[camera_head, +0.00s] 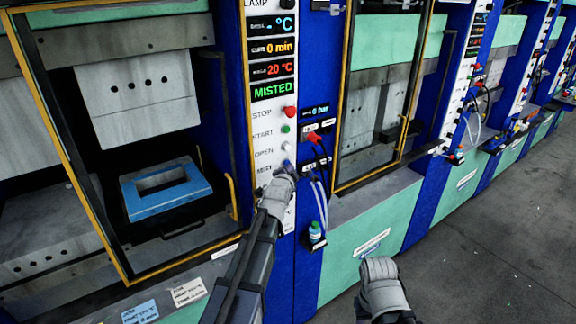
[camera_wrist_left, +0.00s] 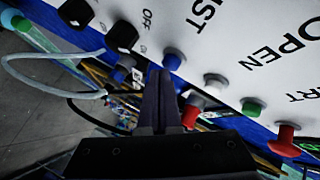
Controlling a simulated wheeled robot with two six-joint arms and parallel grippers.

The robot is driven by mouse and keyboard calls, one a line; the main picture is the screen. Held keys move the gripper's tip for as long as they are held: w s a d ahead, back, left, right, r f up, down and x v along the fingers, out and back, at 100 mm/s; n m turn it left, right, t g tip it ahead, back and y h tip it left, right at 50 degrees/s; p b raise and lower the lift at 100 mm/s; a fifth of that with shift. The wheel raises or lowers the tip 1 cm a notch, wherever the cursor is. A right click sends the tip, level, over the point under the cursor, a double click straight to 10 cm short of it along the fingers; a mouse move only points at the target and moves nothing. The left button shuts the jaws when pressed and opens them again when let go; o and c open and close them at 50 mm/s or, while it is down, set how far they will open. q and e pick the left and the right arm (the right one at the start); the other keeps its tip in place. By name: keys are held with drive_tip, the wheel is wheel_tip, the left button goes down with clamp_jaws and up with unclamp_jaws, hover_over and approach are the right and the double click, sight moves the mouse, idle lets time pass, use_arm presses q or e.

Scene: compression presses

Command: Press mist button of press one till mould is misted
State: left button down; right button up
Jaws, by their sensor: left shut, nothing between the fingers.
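Press one's control panel (camera_head: 272,130) shows a green MISTED line (camera_head: 273,91) on its display. My left gripper (camera_head: 284,172) is shut and empty at the MIST label, and it hides most of the mist button in the head view. In the left wrist view the blue mist button (camera_wrist_left: 173,58) sits just beside the tips of my shut left fingers (camera_wrist_left: 160,80); I cannot tell whether they touch. The blue mould (camera_head: 140,207) lies inside the open press. My right gripper (camera_head: 380,268) is low at centre right, away from the panel; its finger opening is unclear.
White open (camera_wrist_left: 215,84), green start (camera_wrist_left: 252,106) and red stop (camera_wrist_left: 285,140) buttons run in a row beside the mist button. Black knobs (camera_wrist_left: 122,36) and a pale cable (camera_wrist_left: 45,75) are close on the other side. Grey floor (camera_head: 490,240) is free at right.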

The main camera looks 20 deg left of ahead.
use_arm(q)
drive_tip(key=shift+s+d, duration=0.35)
drive_tip(key=shift+d, duration=0.05)
drive_tip(key=shift+s+d, duration=0.8)
drive_tip(key=shift+d, duration=0.2)
drive_tip(key=shift+s+d, duration=0.75)
drive_tip(key=shift+d, duration=0.25)
drive_tip(key=s+d+f+n+g+b, duration=0.2)
drive_tip(key=s+d+f+g+b, duration=0.15)
drive_tip(key=s+f, duration=0.4)
drive_tip(key=s+d+f+n+g+b, duration=0.1)
drive_tip(key=s+d+f+g+b, duration=0.3)
drive_tip(key=f, duration=0.6)
drive_tip(key=s+d+f+n+g+b, duration=0.1)
drive_tip(key=s+d+f+g, duration=0.1)
drive_tip(key=s+f, duration=0.2)
drive_tip(key=s+d+f+n+g+b, duration=0.1)
drive_tip(key=s+d+f+g+b, duration=0.1)
drive_tip(key=s, duration=0.9)
drive_tip(key=s+d+f+n+g+h+b, duration=0.1)
drive_tip(key=s+d+f+g+b, duration=0.1)
drive_tip(key=s+d+f+g, duration=0.2)
drive_tip(key=s+f, duration=0.2)
drive_tip(key=s, duration=0.1)
drive_tip(key=shift+s+d, duration=0.2)
drive_tip(key=shift+s, duration=0.1)
